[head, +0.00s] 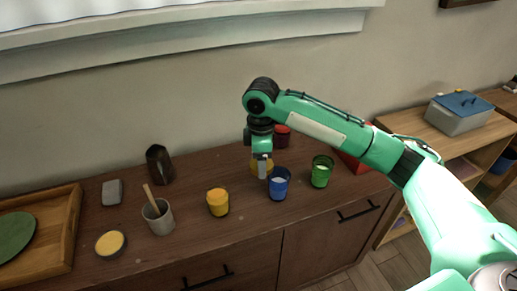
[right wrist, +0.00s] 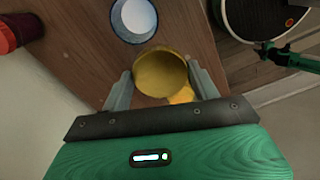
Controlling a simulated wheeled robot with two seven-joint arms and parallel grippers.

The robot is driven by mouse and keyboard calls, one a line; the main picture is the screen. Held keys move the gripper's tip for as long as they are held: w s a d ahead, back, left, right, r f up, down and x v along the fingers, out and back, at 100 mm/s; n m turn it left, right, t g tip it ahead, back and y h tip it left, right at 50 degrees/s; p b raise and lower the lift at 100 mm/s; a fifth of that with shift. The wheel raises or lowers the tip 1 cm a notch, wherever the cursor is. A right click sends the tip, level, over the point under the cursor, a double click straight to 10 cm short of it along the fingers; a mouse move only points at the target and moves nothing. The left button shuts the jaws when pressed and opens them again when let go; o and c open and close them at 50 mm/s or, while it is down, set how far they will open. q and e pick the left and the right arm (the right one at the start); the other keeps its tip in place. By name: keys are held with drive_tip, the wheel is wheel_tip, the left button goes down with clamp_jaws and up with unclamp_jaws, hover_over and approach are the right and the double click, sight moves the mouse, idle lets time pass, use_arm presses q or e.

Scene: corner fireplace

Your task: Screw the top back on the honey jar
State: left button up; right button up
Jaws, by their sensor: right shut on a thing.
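My right gripper (head: 264,172) points down over the cabinet top, behind the blue cup. In the right wrist view its two fingers (right wrist: 163,92) are shut on the sides of a round gold-yellow top (right wrist: 160,72). A bit of this yellow also shows behind the fingers in the head view (head: 257,165). A brighter yellow patch (right wrist: 182,97), perhaps the honey jar, shows just below the top's edge in the wrist view. The jar's body is mostly hidden, and I cannot tell whether the top touches it.
The blue cup (head: 279,185) stands close in front of the gripper, with a green cup (head: 321,172) to its right and a yellow cup (head: 218,203) to its left. A red jar (head: 282,138) stands behind. A grey cup (head: 158,220) and wooden tray (head: 66,235) are farther left.

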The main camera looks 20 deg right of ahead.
drive_tip(key=s+f+m, duration=0.3)
drive_tip(key=s+m, duration=0.4)
drive_tip(key=s+f+m, duration=0.4)
drive_tip(key=s+m, duration=0.2)
drive_tip(key=m, duration=0.1)
drive_tip(key=shift+s+d, duration=0.15)
drive_tip(key=shift+s, duration=0.2)
